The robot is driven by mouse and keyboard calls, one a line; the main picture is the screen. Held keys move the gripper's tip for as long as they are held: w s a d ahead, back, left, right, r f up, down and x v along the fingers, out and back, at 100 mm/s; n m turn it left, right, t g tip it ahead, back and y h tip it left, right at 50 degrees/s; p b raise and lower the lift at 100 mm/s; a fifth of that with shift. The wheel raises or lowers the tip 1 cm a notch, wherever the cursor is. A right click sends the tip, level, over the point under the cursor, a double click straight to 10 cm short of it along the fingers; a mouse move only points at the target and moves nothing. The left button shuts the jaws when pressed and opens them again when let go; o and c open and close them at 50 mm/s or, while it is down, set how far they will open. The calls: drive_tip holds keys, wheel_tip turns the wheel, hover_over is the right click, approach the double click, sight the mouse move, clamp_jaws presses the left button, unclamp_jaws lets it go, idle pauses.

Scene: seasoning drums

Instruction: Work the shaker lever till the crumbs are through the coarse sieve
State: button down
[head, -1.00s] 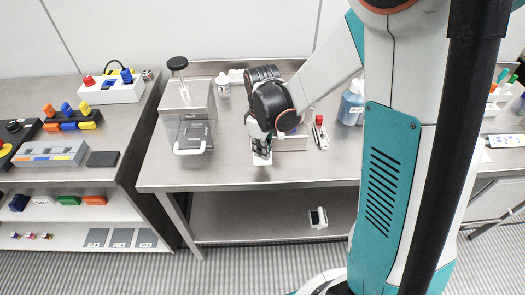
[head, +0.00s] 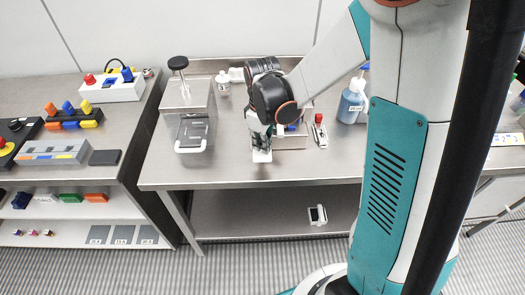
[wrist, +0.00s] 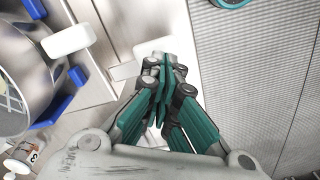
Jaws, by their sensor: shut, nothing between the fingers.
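A metal drum with a mesh face (wrist: 12,100) shows at the left of the wrist view, held by blue clamps (wrist: 78,76). A white block (wrist: 68,40) sticks out beside it. Another pale block (wrist: 150,48) lies just past my fingertips; I cannot tell which block is the shaker lever. My gripper (wrist: 162,66) is shut and empty, close to that pale block; contact is unclear. In the head view my gripper (head: 261,148) is low over a white piece (head: 262,157) at the bench front. My wrist hides most of the unit behind it. No crumbs can be made out.
A clear-fronted box (head: 190,105) with a black knob stands to the left. A white bottle (head: 223,84), a red-topped item (head: 319,130) and a blue bottle (head: 350,105) stand around my arm. The front bench strip (head: 225,175) is clear.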

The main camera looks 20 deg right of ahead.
drive_tip(key=shift+f+b, duration=1.3)
drive_tip(key=shift+f, duration=0.4)
drive_tip(key=shift+r, duration=0.15)
drive_tip(key=shift+r+p, duration=1.2)
drive_tip(key=shift+r, duration=0.45)
drive_tip(key=shift+r+p, duration=1.75)
drive_tip(key=shift+r, duration=0.75)
